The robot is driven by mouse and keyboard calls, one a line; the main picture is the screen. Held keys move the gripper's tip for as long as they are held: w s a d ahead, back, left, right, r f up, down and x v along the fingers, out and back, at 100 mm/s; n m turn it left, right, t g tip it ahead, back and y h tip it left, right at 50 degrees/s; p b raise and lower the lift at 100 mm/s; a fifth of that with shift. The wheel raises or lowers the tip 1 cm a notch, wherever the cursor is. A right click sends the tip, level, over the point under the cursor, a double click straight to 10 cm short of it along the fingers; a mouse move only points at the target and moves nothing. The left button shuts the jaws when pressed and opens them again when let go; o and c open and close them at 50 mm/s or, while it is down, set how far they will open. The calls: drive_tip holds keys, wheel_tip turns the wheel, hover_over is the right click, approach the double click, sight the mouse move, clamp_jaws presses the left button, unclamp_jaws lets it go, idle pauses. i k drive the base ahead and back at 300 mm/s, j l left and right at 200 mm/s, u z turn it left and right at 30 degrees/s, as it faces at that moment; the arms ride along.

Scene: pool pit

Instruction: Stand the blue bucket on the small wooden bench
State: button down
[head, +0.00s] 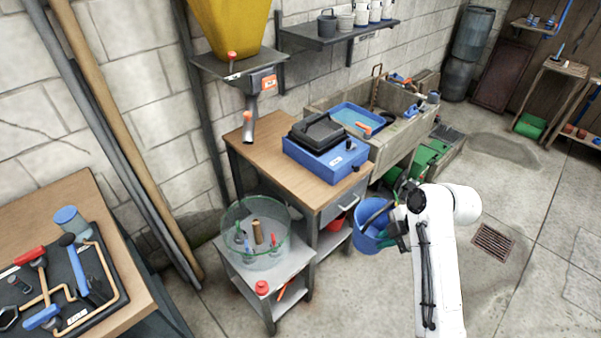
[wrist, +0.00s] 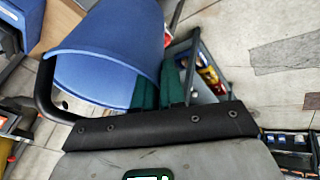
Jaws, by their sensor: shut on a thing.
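The blue bucket (head: 369,238) hangs at my gripper (head: 400,228), in front of the wooden-topped workbench and above the concrete floor. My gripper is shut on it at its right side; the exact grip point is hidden. In the wrist view the bucket (wrist: 112,45) fills the upper left, tilted in the picture, with its dark handle (wrist: 44,92) at its left. Dark green fingers of my gripper (wrist: 172,85) show beside its wall. A small wooden-topped stand (head: 566,68) is at the far right; I cannot tell whether it is the small bench.
The workbench (head: 262,150) carries a blue machine (head: 325,160). A low metal table (head: 232,262) with a glass tank (head: 257,262) stands left of the bucket. A stone sink (head: 390,150) is behind. Floor with a drain grate (head: 493,243) is clear at right.

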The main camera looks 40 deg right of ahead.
sight(294, 177)
drive_tip(key=i+l, duration=0.35)
drive_tip(key=i, duration=0.2)
drive_tip(key=i+l, duration=0.3)
drive_tip(key=i, duration=0.2)
